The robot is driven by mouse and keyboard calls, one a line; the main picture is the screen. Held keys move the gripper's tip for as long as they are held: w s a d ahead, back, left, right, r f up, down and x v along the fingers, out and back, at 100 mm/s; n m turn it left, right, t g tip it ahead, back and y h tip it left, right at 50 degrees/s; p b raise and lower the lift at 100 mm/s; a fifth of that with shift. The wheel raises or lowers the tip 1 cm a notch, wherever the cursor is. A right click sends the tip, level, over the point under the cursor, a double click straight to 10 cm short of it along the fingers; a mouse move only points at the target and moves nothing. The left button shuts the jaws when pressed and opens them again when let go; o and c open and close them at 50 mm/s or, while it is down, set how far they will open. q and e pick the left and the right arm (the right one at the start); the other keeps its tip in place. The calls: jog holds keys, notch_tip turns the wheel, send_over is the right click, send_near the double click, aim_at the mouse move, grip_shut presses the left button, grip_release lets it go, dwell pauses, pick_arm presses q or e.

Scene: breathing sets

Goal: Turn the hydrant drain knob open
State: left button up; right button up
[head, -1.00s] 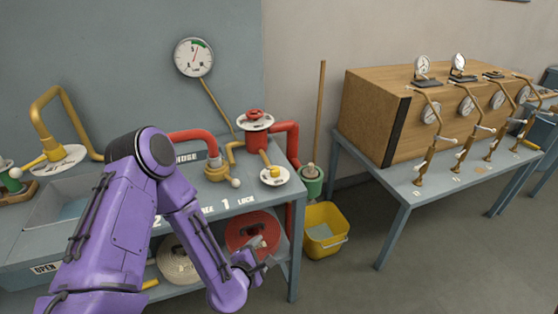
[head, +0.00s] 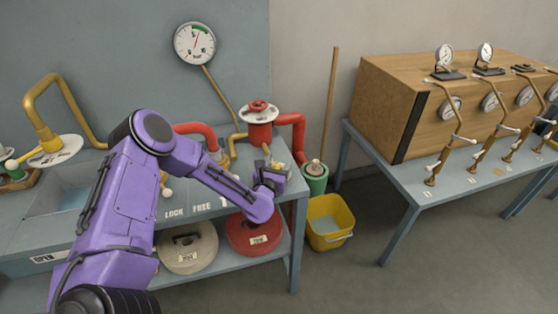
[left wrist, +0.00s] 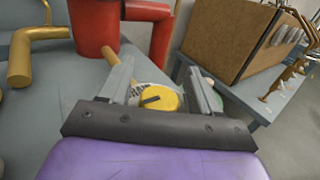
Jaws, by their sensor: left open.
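The yellow drain knob (left wrist: 159,101), with a dark slot mark on its top, sits on a white dial plate (left wrist: 146,88) in the left wrist view. My left gripper (head: 274,170) is over this knob in the head view and mostly hides it. In the left wrist view its two open fingers stand on either side of the knob; I cannot tell whether they touch it. The red hydrant (head: 259,132) stands just behind, with a white disc and red cap on top. My right gripper is not in view.
A green cylinder (head: 315,178) stands right of the knob. A yellow bucket (head: 329,222) is on the floor. Hose reels (head: 188,247) lie on the lower shelf. A wall gauge (head: 194,43) hangs behind. Brown pipes rise at the left. A second table (head: 395,178) stands right.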

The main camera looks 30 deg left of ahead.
pick_arm(q)
jog(key=shift+s+r, duration=0.15)
jog(key=c, duration=1)
jog(key=shift+o, duration=0.2)
jog(key=shift+f+n+y+b, duration=0.25)
jog(key=shift+n+y+b, duration=0.25)
jog(key=shift+b, duration=0.4)
jog(key=n+g+y+b, duration=0.4)
jog(key=g+b, duration=0.1)
jog(key=b, duration=0.1)
jog(key=s+n+g+y+b, duration=0.1)
jog(key=n+g+y+b, duration=0.3)
jog(key=b, duration=0.1)
jog(key=a+n+g+y+b, duration=0.1)
jog(key=n+g+y+b, duration=0.2)
jog(key=n+g+b, duration=0.1)
jog(key=shift+s+a+f+g+y+b, duration=0.15)
jog(key=shift+s+g+y+b, duration=0.2)
jog(key=shift+g+b, duration=0.75)
jog(key=n+g+b, duration=0.2)
jog(key=g, duration=0.1)
jog(key=shift+s, duration=0.15)
jog(key=shift+s+r+n+g+b, duration=0.15)
jog(key=shift+n+g+b, duration=0.15)
jog(key=shift+n+g, duration=0.5)
jog(key=shift+s+r+n+g+b, duration=0.1)
jog(key=shift+n+g+b, duration=0.3)
jog(key=shift+g, duration=0.6)
jog(key=shift+n+g, duration=0.3)
